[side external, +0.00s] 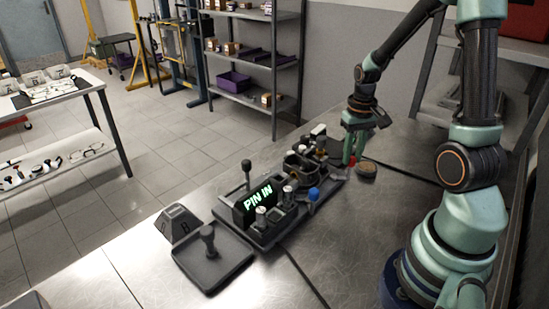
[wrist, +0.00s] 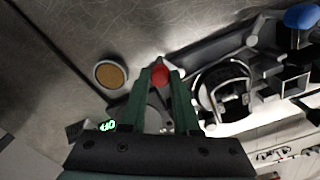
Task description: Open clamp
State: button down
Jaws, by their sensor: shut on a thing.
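My gripper (side external: 353,150) points down at the far right end of the dark fixture (side external: 262,238). In the wrist view its green fingers (wrist: 161,80) are shut on a red knob (wrist: 160,73), which looks like the end of the clamp's handle. The red also shows low between the fingers in the side view (side external: 351,161). The clamp appears to be the dark ring-shaped holder (wrist: 222,92) just right of my fingers; in the side view it stands on the fixture (side external: 297,167). I cannot tell whether the clamp is open or closed, and the fingers hide most of the handle.
A round dish with a brown top (wrist: 110,74) lies close left of my fingers. A blue knob (side external: 313,193) and a "PIN IN" display (side external: 258,201) are on the fixture. A dark tray (side external: 212,262) holds an upright knobbed part. The bench front is clear.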

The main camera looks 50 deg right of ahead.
jog(key=shift+w+d+n, duration=0.2)
jog(key=shift+d+n, duration=0.1)
jog(key=shift+n, duration=0.6)
jog(key=c, duration=0.6)
grip_release()
jog(key=shift+c, duration=0.2)
jog(key=shift+r, duration=0.1)
notch_tip(320, 180, up, 12)
jog(key=a+r+n+t, duration=0.2)
jog(key=a, duration=0.7)
jog(key=a+r+n+t, duration=0.2)
jog(key=a+t, duration=0.1)
jog(key=a, duration=0.7)
jog(key=shift+s+a+r+t, duration=0.25)
jog(key=shift+r+t, duration=0.05)
